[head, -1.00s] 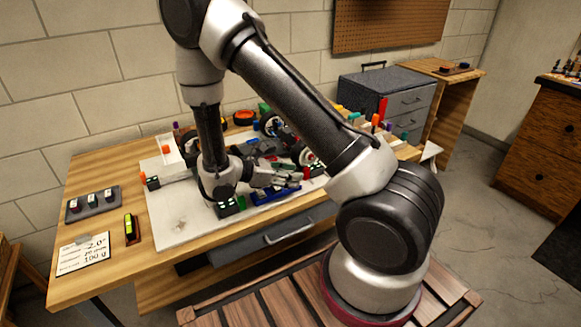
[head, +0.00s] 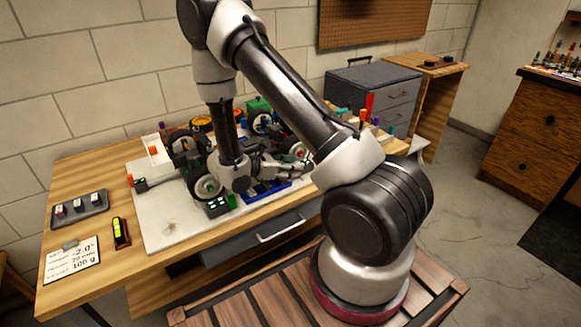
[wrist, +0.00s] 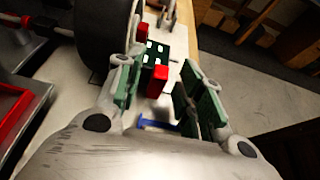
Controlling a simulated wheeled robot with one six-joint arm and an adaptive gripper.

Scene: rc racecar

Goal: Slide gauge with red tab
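In the wrist view a small upright red tab (wrist: 158,81) stands between the fingers of my gripper (wrist: 160,85). The fingers have green pads, are spread apart, and a gap shows on both sides of the tab. A blue piece (wrist: 158,125) lies low between the fingers, mostly hidden by my gripper body. I cannot tell whether the red tab joins it. In the head view my gripper (head: 290,169) is beside the car, above a blue part (head: 265,191); the red tab is not clear there.
A dark block with light squares (wrist: 152,50) stands just beyond the tab. A big black tyre (wrist: 103,35) is close to the left finger. In the head view a card (head: 72,260), a yellow level (head: 121,232) and a small tray (head: 80,209) lie at the left.

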